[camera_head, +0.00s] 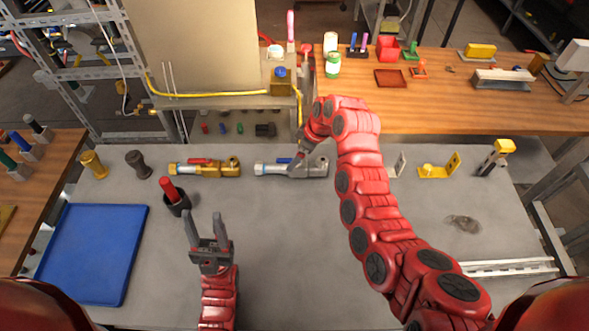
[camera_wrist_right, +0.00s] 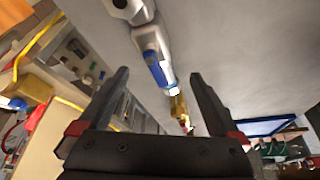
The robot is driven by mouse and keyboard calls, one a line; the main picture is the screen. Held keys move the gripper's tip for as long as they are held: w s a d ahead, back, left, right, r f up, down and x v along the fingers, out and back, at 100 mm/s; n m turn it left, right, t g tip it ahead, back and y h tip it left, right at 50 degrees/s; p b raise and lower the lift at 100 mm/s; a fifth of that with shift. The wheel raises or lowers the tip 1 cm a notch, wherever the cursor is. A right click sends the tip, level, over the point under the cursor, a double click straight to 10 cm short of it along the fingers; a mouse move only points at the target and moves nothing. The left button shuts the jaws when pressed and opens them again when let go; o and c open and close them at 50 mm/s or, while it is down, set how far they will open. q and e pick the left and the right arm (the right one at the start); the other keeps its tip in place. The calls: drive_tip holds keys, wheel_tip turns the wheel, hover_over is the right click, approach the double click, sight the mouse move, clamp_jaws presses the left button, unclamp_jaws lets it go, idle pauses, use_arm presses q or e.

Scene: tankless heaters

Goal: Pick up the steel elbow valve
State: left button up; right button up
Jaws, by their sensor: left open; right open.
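The steel elbow valve (camera_head: 312,170), silver with a blue handle, lies on the grey table near its back edge. In the right wrist view the valve (camera_wrist_right: 151,45) runs down from the top edge to between the open fingertips. My right gripper (camera_wrist_right: 160,76) is open and empty. In the head view it is at the valve's right part, partly hidden by its own arm. I cannot tell whether it touches the valve. My left gripper (camera_head: 203,218) is open and empty over the table's front left, away from the valve.
A brass valve with a red handle (camera_head: 218,169) lies left of the steel one. A black cup with a red handle (camera_head: 174,197) and a blue tray (camera_head: 90,250) are at left. Yellow brackets (camera_head: 438,170) stand at right. The table's middle front is clear.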

drive_tip(key=shift+w+f, duration=0.2)
drive_tip(key=shift+f, duration=0.35)
drive_tip(key=b+x, duration=0.1)
drive_tip(key=x, duration=0.3)
drive_tip(key=shift+w+d, duration=0.1)
drive_tip(key=shift+w, duration=0.1)
clamp_jaws()
